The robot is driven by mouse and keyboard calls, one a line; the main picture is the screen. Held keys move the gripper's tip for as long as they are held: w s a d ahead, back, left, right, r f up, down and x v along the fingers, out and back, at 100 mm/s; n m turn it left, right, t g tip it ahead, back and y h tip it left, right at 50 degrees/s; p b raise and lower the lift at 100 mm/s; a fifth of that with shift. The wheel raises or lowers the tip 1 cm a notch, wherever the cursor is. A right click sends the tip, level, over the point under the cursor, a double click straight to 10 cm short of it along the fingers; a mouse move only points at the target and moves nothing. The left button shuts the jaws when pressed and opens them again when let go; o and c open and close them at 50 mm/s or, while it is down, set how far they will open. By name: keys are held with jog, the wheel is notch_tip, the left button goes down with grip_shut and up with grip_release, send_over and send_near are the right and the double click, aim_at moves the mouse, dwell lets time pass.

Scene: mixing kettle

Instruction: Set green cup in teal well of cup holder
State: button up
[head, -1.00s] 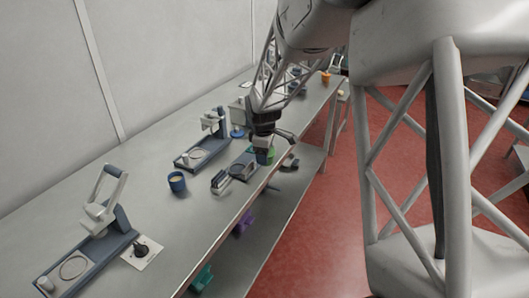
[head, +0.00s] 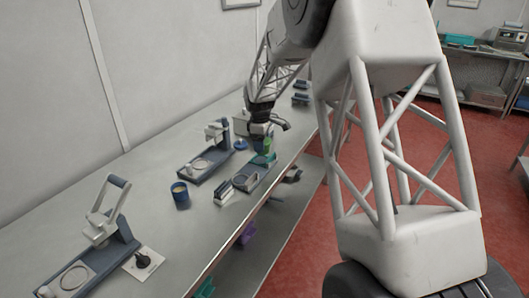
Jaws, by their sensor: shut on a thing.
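My gripper (head: 262,137) is shut on the green cup (head: 268,145), which is small and partly hidden by the fingers. The cup holder (head: 243,181) is a dark tray near the table's front edge. Its teal well (head: 262,160) is at the far end, directly below the cup in the head view. Whether the cup is touching the well or just above it, I cannot tell.

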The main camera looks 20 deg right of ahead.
jog(key=shift+g, duration=0.3)
jog(key=shift+w+d+r, duration=0.1)
jog(key=shift+w+r, duration=0.05)
jog(key=shift+w, duration=0.9)
jog(key=shift+w+d+r, duration=0.1)
jog(key=shift+w, duration=0.95)
jog(key=shift+f, duration=0.2)
jog(key=shift+f, duration=2.75)
jog(key=shift+f, duration=0.75)
jog(key=o, duration=1.1)
jog(key=shift+c, duration=0.2)
jog(key=shift+c, duration=0.2)
notch_tip(320, 180, up, 7)
